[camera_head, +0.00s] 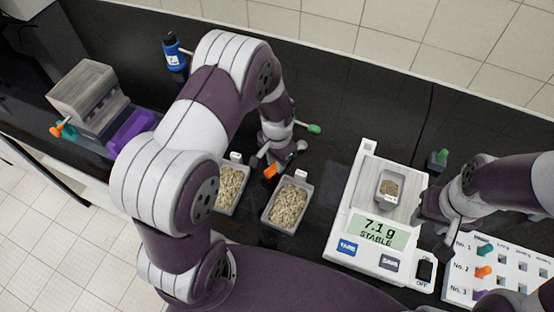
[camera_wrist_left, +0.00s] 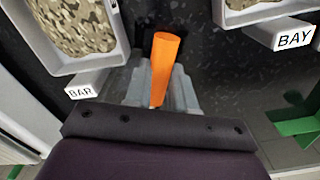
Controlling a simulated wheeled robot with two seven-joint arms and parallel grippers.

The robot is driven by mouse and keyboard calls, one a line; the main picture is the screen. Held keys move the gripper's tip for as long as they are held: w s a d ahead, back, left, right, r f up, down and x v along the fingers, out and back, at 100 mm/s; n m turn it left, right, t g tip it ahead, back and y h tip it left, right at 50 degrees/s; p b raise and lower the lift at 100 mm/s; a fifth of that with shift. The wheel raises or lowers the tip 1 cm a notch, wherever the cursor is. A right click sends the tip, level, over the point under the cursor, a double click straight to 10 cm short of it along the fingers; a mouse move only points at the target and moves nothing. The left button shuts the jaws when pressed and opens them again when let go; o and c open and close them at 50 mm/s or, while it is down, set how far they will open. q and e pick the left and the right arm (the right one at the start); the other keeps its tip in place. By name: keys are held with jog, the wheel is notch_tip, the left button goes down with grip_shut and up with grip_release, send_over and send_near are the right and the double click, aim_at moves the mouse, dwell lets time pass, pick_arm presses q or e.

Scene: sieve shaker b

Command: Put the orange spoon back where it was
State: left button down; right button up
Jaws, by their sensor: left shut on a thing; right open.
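The spoon's bowl cannot be made out for certain; a small grey round shape (camera_head: 302,145) lies just right of the gripper. My right gripper (camera_head: 447,222) is open and empty, between the scale and the numbered board.
Trays of grain (camera_head: 219,206) (camera_head: 271,223) stand below my left gripper. The scale (camera_head: 341,246) reads 7.1 g, bearing a small cup (camera_head: 380,196). A numbered board (camera_head: 455,292) holds coloured pegs. A green-tipped item (camera_head: 314,128), blue bottle (camera_head: 172,45) and purple block (camera_head: 131,127) stand around.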

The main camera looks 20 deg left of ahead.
pick_arm(q)
jog(key=c, duration=0.9)
grip_release()
jog(key=shift+f, duration=0.1)
jog(key=shift+o, duration=0.2)
notch_tip(320, 180, up, 13)
jog(key=b, duration=0.1)
jog(key=shift+b, duration=0.35)
pick_arm(e)
jog(key=shift+f, duration=0.95)
